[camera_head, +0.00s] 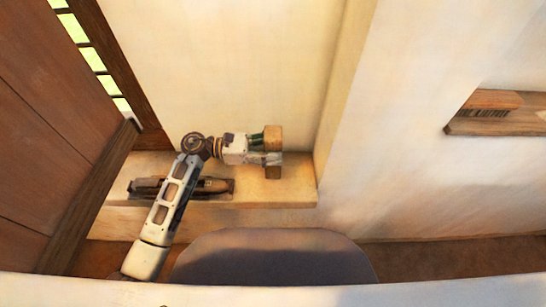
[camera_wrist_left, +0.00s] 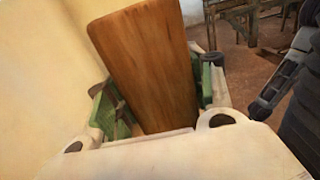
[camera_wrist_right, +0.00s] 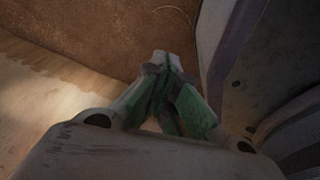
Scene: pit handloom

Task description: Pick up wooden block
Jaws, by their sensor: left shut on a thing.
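The wooden block (camera_head: 273,138) is in the head view, at the end of my left arm, over the right part of the pale ledge. My left gripper (camera_head: 262,140) is shut on it, with green finger pads against it. In the left wrist view the block (camera_wrist_left: 150,62) stands tall and brown between the two fingers of the left gripper (camera_wrist_left: 160,98). I cannot tell whether the block touches the ledge. My right gripper (camera_wrist_right: 168,85) shows only in the right wrist view. Its green fingers come together with nothing visible between them, above brown floor.
The pale ledge (camera_head: 235,198) runs along the wall. A dark wooden tool-like object (camera_head: 215,186) lies on it, partly behind my left arm. A wooden shelf (camera_head: 500,126) with a brush-like object (camera_head: 490,102) is on the right wall. A wooden door (camera_head: 45,110) stands at left.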

